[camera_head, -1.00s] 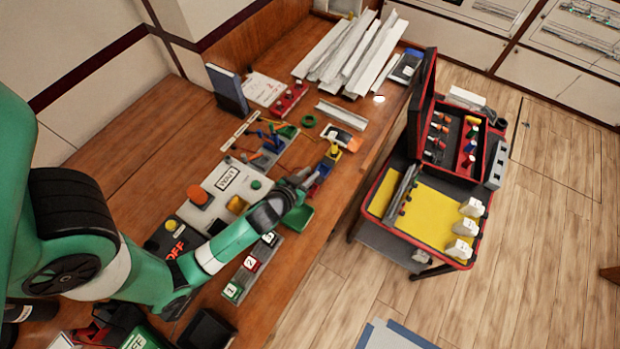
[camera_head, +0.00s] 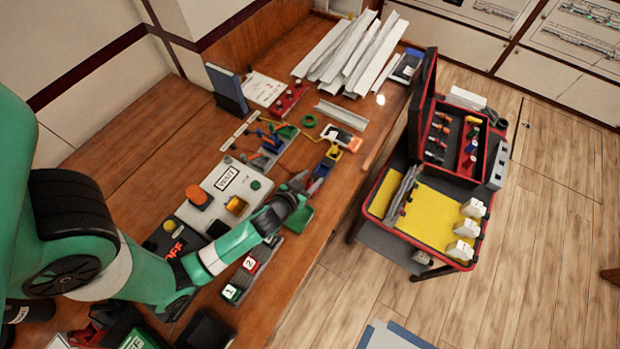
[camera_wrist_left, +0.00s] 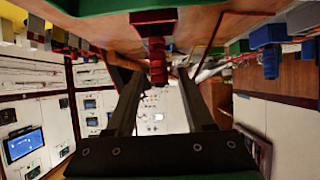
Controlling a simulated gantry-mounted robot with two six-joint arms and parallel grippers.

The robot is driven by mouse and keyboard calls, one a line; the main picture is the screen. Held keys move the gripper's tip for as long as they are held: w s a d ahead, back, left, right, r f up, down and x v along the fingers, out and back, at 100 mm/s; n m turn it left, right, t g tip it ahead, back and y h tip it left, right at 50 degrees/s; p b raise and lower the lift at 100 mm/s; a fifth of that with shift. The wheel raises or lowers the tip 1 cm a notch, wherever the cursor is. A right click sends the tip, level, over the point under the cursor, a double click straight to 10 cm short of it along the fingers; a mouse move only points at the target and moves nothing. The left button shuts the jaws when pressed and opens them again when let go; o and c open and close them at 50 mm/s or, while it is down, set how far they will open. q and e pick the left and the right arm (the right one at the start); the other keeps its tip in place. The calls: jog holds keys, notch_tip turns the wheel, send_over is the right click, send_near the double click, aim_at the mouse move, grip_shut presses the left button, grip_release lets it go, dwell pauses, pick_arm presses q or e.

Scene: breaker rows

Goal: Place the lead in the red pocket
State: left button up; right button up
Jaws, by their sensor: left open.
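A row of small coloured pockets lies along the table's front edge: yellow (camera_head: 333,155), blue (camera_head: 322,169), red (camera_head: 314,186) and green (camera_head: 302,214). My left gripper (camera_head: 302,180) is beside the red and blue pockets, its tips small and partly hidden by the wrist. In the left wrist view, its jaws (camera_wrist_left: 158,85) are open, with a red ribbed piece (camera_wrist_left: 156,60) between them, apart from both fingers. This piece may be the lead's end; I cannot tell. It meets a dark red block (camera_wrist_left: 152,16). My right gripper is out of view.
Panels with a WAIT plate (camera_head: 228,179) and buttons lie left of the gripper. Coloured leads (camera_head: 270,138) and an orange-white meter (camera_head: 341,140) lie behind. A cart with a yellow top (camera_head: 428,212) and an open toolbox stands right, across a gap.

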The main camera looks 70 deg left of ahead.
pick_arm(q)
jog(key=shift+r, duration=0.15)
jog(key=v, duration=1.2)
